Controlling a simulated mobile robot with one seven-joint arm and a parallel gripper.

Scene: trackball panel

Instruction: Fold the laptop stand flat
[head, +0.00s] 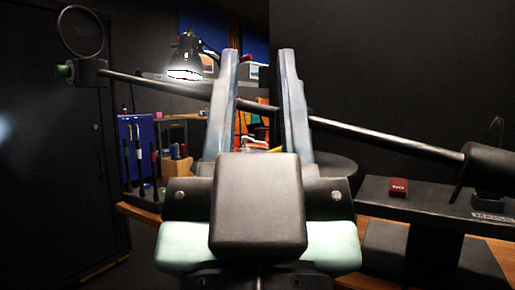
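Two long blue-grey bars (258,95) rise in the middle of the head view, apart from each other. They appear to be the fingers of my gripper, seen from behind past my own black and mint-green arm parts. The gap between them is empty; only background shows through it. I cannot pick out the laptop stand with certainty. My arm hides much of the middle of the work surface, and the stand may be behind it.
A thin dark rod (380,136) slants across the view, ending in a black cylinder (488,166) at right. A lit lamp (187,55) hangs at the back. Behind left stand a blue panel (137,150) and a wooden holder (177,171).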

